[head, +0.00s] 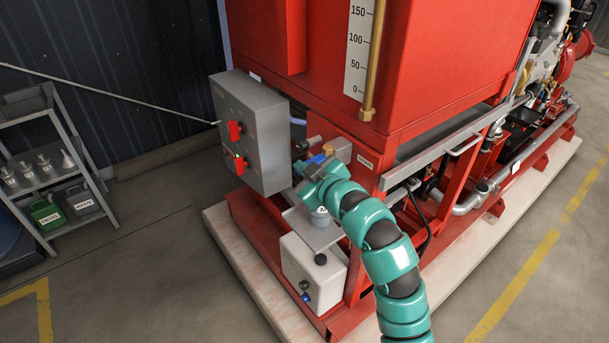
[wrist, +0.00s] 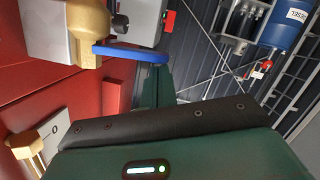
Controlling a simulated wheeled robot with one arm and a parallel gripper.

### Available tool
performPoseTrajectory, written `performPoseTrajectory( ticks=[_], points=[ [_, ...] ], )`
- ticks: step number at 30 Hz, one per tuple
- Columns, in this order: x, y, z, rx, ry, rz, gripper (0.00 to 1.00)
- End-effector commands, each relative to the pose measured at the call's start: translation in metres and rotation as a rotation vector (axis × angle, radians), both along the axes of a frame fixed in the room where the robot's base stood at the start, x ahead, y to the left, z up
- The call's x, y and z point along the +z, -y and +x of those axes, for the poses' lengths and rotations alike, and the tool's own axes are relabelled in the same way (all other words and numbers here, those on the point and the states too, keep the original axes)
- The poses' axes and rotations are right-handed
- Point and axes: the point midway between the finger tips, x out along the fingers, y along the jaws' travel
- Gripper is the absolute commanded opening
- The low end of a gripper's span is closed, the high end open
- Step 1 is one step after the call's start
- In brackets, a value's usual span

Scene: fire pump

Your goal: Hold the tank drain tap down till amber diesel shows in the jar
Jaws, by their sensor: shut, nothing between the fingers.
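The drain tap has a brass body (wrist: 92,18) and a blue lever (wrist: 130,52) at the upper left of the wrist view. The brass also shows in the head view (head: 328,149), low on the red tank by a small label. My gripper (head: 303,167) is at the tap, its fingers shut and empty. In the wrist view a dark green finger shows just beyond the lever's free end; I cannot tell whether they touch. A small grey-blue jar (head: 320,219) sits below on a grey shelf (head: 312,236), partly behind my arm. Its contents cannot be made out.
A grey control box (head: 248,135) with red switches is close left of the tap. A white box (head: 313,273) stands below the shelf. The red tank (head: 440,70) rises behind. A grey rack (head: 50,165) with cans and funnels stands far left; the floor between is clear.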

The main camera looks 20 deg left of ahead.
Motion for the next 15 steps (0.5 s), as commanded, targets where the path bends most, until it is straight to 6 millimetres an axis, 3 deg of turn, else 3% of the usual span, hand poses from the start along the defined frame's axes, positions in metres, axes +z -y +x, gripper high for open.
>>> performPoseTrajectory(
  ticks=[3,15],
  points=[
    [0.02,0.0,-0.003,-0.001,0.006,0.004,0.0],
    [0.032,0.046,-0.047,-0.002,0.002,0.003,0.0]
  ],
)
